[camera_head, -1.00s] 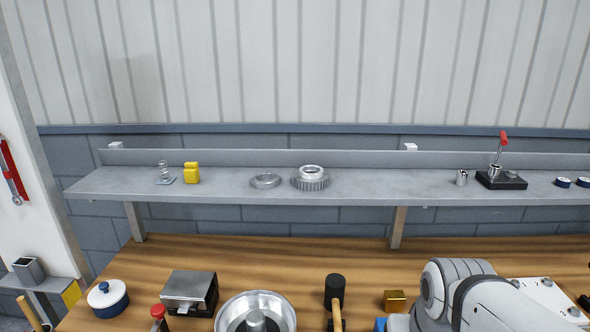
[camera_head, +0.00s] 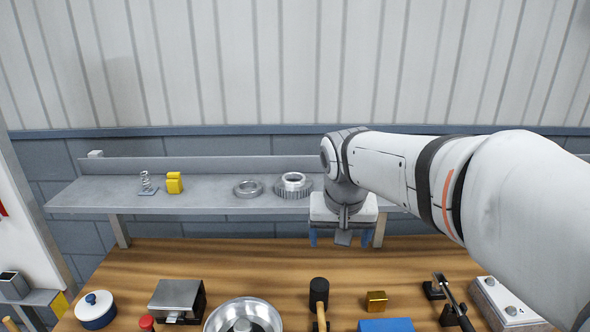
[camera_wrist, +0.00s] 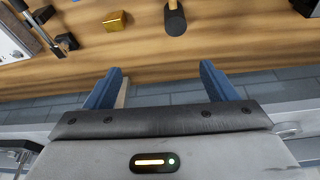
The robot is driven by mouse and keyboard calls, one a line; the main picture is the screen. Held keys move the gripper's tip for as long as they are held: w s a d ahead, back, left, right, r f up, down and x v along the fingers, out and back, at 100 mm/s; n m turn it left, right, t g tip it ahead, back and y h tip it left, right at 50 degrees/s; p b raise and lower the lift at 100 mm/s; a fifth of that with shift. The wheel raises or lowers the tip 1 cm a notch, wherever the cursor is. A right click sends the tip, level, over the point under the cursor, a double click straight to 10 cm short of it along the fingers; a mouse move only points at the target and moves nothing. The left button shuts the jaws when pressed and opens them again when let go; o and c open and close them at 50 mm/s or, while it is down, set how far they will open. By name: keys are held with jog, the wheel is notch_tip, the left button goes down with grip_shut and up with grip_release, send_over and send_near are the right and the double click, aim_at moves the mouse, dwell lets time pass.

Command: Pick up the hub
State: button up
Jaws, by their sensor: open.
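The hub appears to be the toothed grey metal part with a bright raised ring (camera_head: 293,187), lying flat on the grey shelf (camera_head: 210,203). A plain flat metal ring (camera_head: 248,189) lies just left of it. My gripper (camera_head: 339,238) is right of the hub and lower, in front of the shelf edge, with its blue fingers pointing down. In the wrist view the fingers (camera_wrist: 161,72) stand wide apart with nothing between them. The hub does not show in the wrist view.
A spring (camera_head: 146,182) and a yellow block (camera_head: 174,183) stand on the shelf's left. On the wooden bench (camera_head: 230,265) are a mallet (camera_head: 319,293), a brass block (camera_head: 376,301), a metal bowl (camera_head: 243,311) and a grey box (camera_head: 177,298). My arm hides the shelf's right part.

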aim_at(293, 178)
jog(key=o, duration=0.4)
jog(key=shift+m+t, duration=0.4)
jog(key=shift+m, duration=0.3)
jog(key=w+a+r+p, duration=0.1)
jog(key=w+a+r, duration=0.2)
jog(key=w, duration=0.1)
jog(key=w+a+r+p, duration=0.2)
jog(key=w+a+r, duration=0.1)
jog(key=w+r, duration=0.1)
jog(key=w+a+r+p, duration=0.1)
jog(key=w+a+r, duration=0.2)
jog(key=w, duration=0.3)
jog(key=shift+w+r, duration=0.15)
jog(key=shift+w+a+f, duration=0.1)
jog(key=shift+w+f, duration=0.1)
jog(key=shift+p+x, duration=1.3)
jog(key=shift+x, duration=2.25)
